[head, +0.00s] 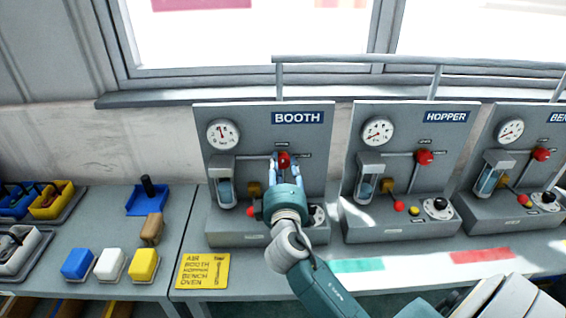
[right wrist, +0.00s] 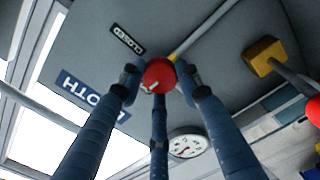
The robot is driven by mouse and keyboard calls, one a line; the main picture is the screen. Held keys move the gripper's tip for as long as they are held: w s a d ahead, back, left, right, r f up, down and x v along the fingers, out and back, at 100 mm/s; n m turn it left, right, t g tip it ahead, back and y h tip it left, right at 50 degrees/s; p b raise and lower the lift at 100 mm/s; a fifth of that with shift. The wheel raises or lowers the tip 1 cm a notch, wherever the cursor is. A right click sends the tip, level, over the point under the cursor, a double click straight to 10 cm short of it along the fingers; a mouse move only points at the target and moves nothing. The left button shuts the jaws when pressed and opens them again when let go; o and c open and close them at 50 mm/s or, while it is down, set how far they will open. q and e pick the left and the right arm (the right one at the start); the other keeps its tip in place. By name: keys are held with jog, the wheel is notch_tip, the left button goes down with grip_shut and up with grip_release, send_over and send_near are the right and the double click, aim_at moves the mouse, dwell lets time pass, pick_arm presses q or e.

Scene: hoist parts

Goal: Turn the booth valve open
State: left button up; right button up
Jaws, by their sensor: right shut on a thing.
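The booth panel (head: 265,130) is a grey upright board with a blue BOOTH sign (head: 297,118). Its red valve knob (head: 284,160) is partly hidden behind my right gripper (head: 285,168) in the head view. In the right wrist view the round red valve knob (right wrist: 159,75) sits between the blue fingers of my right gripper (right wrist: 160,80), which are shut on it. A small CLOSED label (right wrist: 127,40) shows beside the knob. The booth gauge (head: 223,134) shows at the panel's upper left. My left gripper is not in view.
The hopper panel (head: 395,140) stands to the right, with another panel (head: 520,150) beyond it. A yellow list card (head: 203,271) lies in front of the booth panel. Blue, white and yellow blocks (head: 111,264) stand at the left. A window rail runs behind.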

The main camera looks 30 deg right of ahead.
jog(key=shift+r+n, duration=0.15)
jog(key=shift+n, duration=0.45)
jog(key=o, duration=1.2)
jog(key=shift+w+a, duration=0.1)
jog(key=v, duration=1.2)
